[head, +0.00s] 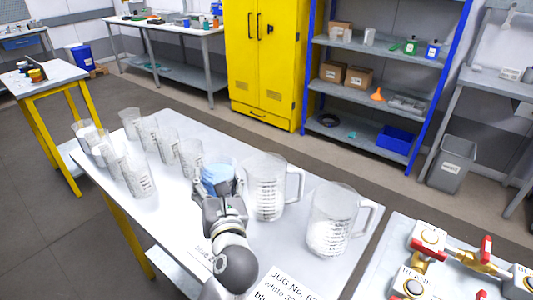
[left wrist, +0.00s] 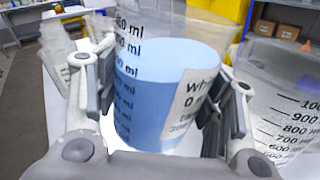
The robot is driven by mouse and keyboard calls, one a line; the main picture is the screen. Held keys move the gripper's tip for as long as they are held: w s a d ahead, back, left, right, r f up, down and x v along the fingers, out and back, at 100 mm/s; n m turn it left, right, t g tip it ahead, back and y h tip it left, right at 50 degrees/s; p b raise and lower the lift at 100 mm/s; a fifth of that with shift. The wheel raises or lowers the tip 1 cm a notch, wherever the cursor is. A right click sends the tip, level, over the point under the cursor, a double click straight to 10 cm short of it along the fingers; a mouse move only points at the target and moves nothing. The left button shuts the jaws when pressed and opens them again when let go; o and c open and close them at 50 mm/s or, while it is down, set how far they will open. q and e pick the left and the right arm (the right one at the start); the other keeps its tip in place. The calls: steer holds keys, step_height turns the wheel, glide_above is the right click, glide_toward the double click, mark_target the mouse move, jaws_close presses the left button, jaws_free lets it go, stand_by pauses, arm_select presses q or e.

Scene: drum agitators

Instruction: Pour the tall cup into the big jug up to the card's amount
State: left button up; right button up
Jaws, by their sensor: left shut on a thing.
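My left gripper (head: 219,188) is shut around a clear measuring cup with blue liquid (head: 217,172) at the middle of the white table. In the left wrist view the fingers of the left gripper (left wrist: 165,105) press on both sides of this cup (left wrist: 150,95); it looks upright, with a white label partly covered. I cannot tell whether it touches the table. A clear handled jug (head: 265,188) stands just right of the cup. A printed card (head: 284,284) beginning "JUG No." lies in front, partly cut off.
Several clear cups (head: 138,178) stand close together on the table's left. The table (head: 183,225) has another card mostly hidden by my arm. A bench with valves (head: 428,238) is at the lower right. A yellow cabinet (head: 262,75) and shelves stand behind.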

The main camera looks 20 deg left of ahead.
mark_target(226, 157)
arm_select(q)
steer(key=r+p, duration=0.1)
steer(key=r+m+p, duration=0.1)
steer(key=r+p, duration=0.1)
steer(key=w+d+r+m+p, duration=0.1)
steer(key=p, duration=0.1)
steer(key=shift+r+g, duration=0.3)
steer(key=shift+r, duration=0.1)
steer(key=shift+f+m, duration=0.1)
steer(key=shift+m, duration=0.2)
steer(key=shift+d, duration=0.15)
steer(key=shift+p, duration=0.3)
steer(key=shift+w+r, duration=0.1)
steer(key=shift+r, duration=0.1)
steer(key=shift+w+d+r+m+p, duration=0.15)
steer(key=shift+d+r+m+p, duration=0.1)
steer(key=shift+m+p, duration=0.45)
steer(key=shift+w+d+r+m+p, duration=0.15)
steer(key=shift+r+m+p, duration=0.15)
steer(key=shift+p, duration=0.35)
steer(key=shift+r+m+p, duration=0.3)
steer(key=shift+m+p, duration=0.4)
steer(key=shift+p, duration=0.25)
steer(key=shift+f+m+g+p, duration=0.3)
steer(key=shift+m+p, duration=0.3)
steer(key=shift+m, duration=0.2)
stand_by(0.5)
